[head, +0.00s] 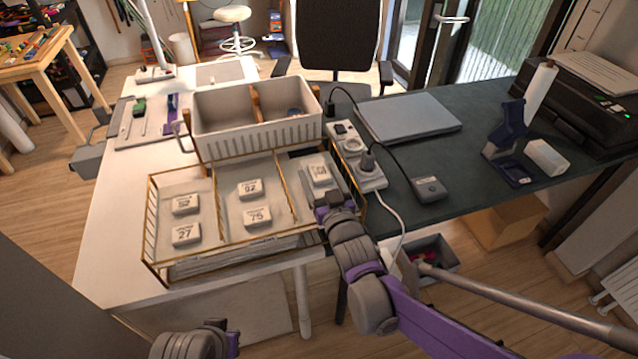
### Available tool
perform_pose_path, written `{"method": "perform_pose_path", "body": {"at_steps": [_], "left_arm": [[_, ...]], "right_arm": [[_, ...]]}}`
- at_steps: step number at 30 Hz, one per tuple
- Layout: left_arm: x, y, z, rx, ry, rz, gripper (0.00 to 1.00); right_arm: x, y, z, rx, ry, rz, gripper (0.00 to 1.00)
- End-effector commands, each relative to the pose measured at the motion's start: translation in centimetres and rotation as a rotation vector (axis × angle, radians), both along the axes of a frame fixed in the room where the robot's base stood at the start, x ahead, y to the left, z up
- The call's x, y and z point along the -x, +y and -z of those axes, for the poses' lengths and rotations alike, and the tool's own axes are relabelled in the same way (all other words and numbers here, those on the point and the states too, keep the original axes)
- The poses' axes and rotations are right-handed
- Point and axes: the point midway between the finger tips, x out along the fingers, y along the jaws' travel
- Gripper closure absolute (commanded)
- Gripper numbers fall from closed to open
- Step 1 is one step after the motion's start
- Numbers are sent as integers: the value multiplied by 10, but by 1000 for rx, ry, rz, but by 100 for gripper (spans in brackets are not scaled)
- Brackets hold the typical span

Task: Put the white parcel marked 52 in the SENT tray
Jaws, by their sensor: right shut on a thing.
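A wire-framed tray set (152,262) with three compartments stands on the white table. My right gripper (324,192) is shut on a white parcel (319,173) at the right compartment; its number is too small to read surely. The left compartment holds a white parcel whose mark looks like 52 (186,204) and one marked 27 (186,235). The middle compartment holds parcels that look marked 92 (249,190) and 75 (257,217). I cannot read a SENT label on any compartment. Only part of my left arm shows at the bottom edge; its fingers are not visible.
A white ribbed bin (255,135) stands right behind the trays. A power strip (355,155) with plugs and cables lies to their right. A closed laptop (408,117), a small dark box (428,190) and a printer (590,95) are on the dark desk.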

Motion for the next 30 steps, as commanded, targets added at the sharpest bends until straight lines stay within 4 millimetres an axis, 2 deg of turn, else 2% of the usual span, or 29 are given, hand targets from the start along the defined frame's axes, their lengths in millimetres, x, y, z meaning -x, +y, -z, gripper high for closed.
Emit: {"method": "perform_pose_path", "body": {"at_steps": [1,4,11,26,27,30], "left_arm": [[0,0,4,0,1,0,100],[0,0,7,0,2,0,100],[0,0,6,0,2,0,100],[0,0,18,0,6,0,100],[0,0,18,0,6,0,100],[0,0,18,0,6,0,100]], "right_arm": [[0,0,10,0,1,0,80],[0,0,21,0,0,0,80],[0,0,20,0,0,0,80],[1,0,36,3,5,0,80],[1,0,36,3,5,0,19],[1,1,37,3,5,-1,1]]}}
